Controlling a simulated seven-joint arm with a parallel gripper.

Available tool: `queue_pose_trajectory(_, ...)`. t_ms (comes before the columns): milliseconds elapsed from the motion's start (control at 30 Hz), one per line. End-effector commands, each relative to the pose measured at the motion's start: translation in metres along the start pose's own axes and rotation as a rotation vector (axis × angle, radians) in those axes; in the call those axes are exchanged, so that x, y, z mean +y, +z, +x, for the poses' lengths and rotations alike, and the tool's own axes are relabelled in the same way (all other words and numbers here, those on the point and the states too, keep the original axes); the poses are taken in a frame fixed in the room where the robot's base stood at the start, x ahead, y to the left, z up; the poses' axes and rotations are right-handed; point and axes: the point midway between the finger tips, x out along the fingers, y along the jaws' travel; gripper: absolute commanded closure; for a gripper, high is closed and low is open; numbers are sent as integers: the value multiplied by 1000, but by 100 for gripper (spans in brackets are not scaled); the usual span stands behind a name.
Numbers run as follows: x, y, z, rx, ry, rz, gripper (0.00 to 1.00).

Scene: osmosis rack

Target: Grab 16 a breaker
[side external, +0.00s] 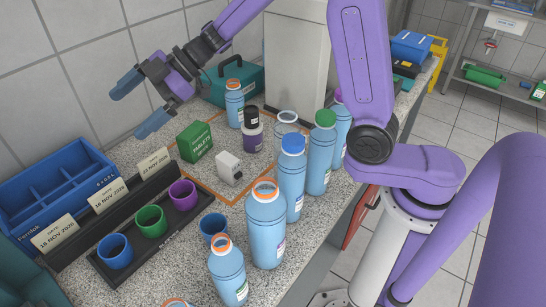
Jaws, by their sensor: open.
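The breaker, a small white-grey block (229,168), stands on the counter inside an orange-outlined area; its rating is too small to read. It is beside a green box of tablets (194,142). My gripper (139,106) is at the upper left, open and empty, with its blue fingertips apart. It is above the counter, to the left of and higher in the picture than the breaker and the green box. Nothing is between its fingers.
Several blue bottles (266,226) stand right of the breaker. A dark-capped purple bottle (252,137) is behind it. A black tray (180,220) with coloured cups, date cards and a blue bin (45,200) are at left. A teal case (240,82) stands at the back.

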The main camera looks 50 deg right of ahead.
Motion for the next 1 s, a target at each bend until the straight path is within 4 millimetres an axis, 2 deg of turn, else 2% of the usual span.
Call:
queue_pose_trajectory(267,0,0,0,0,0,0,0)
queue_pose_trajectory(367,-1,13,-2,-9,-9,13,0)
queue_pose_trajectory(467,-5,49,-8,-27,-39,51,0)
queue_pose_trajectory(533,-13,85,-16,-39,-70,94,0)
queue_pose_trajectory(600,-24,121,-28,-42,-104,140,0)
queue_pose_trajectory(700,-44,163,-46,-30,-143,206,0)
queue_pose_trajectory(833,-68,198,-66,-1,-174,276,0)
queue_pose_trajectory(1000,-84,216,-79,28,-188,319,0)
